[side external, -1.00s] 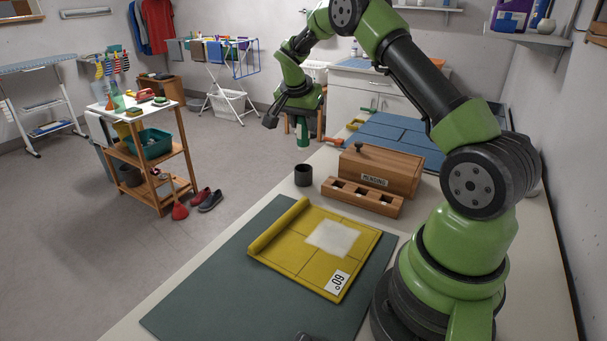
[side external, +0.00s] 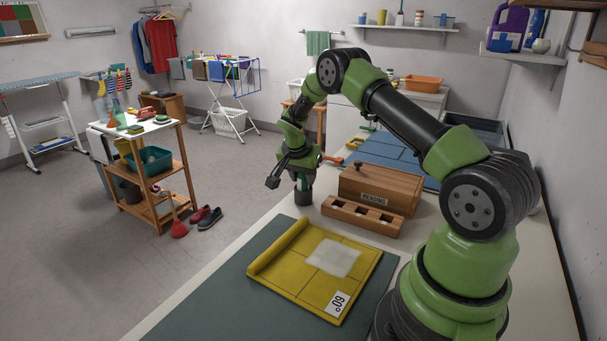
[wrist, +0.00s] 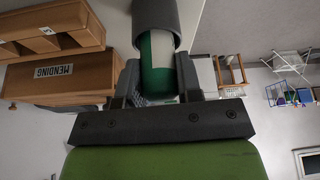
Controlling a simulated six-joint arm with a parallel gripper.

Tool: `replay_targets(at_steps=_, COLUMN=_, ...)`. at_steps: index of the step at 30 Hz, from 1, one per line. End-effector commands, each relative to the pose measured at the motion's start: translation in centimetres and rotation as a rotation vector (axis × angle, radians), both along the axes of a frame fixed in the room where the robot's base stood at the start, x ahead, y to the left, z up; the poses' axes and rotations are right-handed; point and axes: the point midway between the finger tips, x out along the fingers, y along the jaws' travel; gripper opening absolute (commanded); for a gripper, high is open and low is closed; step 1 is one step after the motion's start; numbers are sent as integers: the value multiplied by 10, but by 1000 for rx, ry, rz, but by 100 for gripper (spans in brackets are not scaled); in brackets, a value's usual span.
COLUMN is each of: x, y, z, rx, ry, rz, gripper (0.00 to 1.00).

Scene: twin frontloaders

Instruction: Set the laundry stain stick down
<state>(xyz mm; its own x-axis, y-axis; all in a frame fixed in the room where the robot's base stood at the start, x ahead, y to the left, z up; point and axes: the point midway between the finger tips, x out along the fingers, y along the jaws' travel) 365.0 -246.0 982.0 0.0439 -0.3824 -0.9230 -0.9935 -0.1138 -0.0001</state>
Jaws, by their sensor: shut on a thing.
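The stain stick (wrist: 160,72), green and white, is held between the two fingers of my gripper (wrist: 157,85) in the wrist view. My gripper is shut on it. How deep the stick sits in the cup cannot be told.
A wooden MENDING box (side external: 380,188) and a slotted wooden block (side external: 362,217) stand right of the cup. A folded yellow cloth (side external: 290,266) lies on the dark green mat (side external: 215,300) in front. The worktop's left edge is close to the cup.

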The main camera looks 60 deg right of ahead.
Motion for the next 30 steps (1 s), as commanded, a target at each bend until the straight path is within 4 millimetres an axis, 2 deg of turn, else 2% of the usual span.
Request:
replay_targets(at_steps=1, x=0, y=0, z=0, rx=0, ry=0, rz=0, gripper=40)
replay_targets(at_steps=3, x=0, y=0, z=0, rx=0, ry=0, rz=0, gripper=56)
replay_targets(at_steps=4, x=0, y=0, z=0, rx=0, ry=0, rz=0, gripper=58)
replay_targets(at_steps=14, x=0, y=0, z=5, rx=-1, ry=-1, rz=-1, gripper=58)
replay_targets(at_steps=17, x=1, y=5, z=17, rx=-2, ry=-3, rz=1, gripper=58)
replay_targets(at_steps=24, x=-2, y=25, z=65, rx=-3, ry=-5, rz=2, gripper=58)
replay_targets(at_steps=30, x=-4, y=39, z=99, rx=-3, ry=-3, rz=1, gripper=58)
